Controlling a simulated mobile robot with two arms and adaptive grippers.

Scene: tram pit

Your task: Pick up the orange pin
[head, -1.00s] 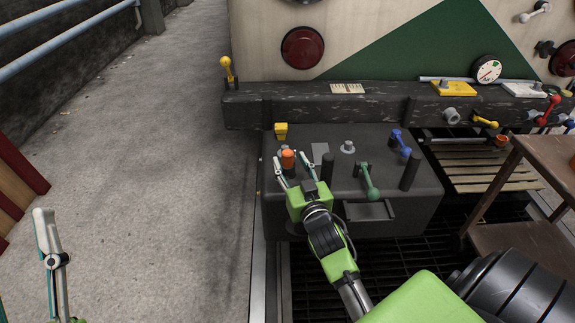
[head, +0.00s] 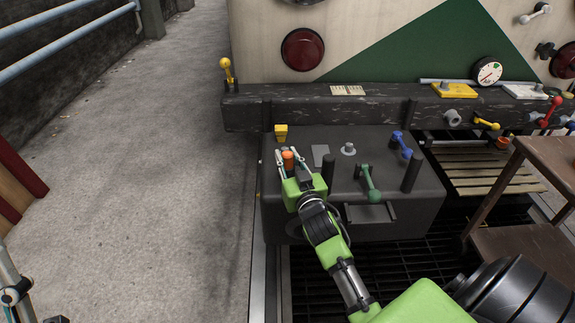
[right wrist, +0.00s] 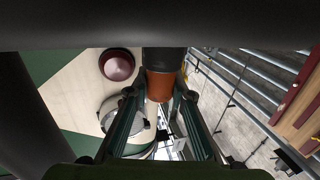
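The orange pin (head: 288,160) stands upright at the left part of the dark block's top. My right gripper (head: 286,156) is over that spot with a finger on each side of the pin. In the right wrist view the orange pin (right wrist: 160,86) shows between the two fingers (right wrist: 157,100), with a dark cylindrical part adjoining it. A small gap shows on its left side; contact on the right side is unclear. The right gripper looks open.
The dark block (head: 330,222) also bears a yellow piece (head: 281,131), a grey knob (head: 348,149), dark posts, a green lever (head: 369,182) and a blue lever (head: 402,144). A black beam (head: 310,108) runs behind. A brown table (head: 545,160) stands right. Open floor lies left.

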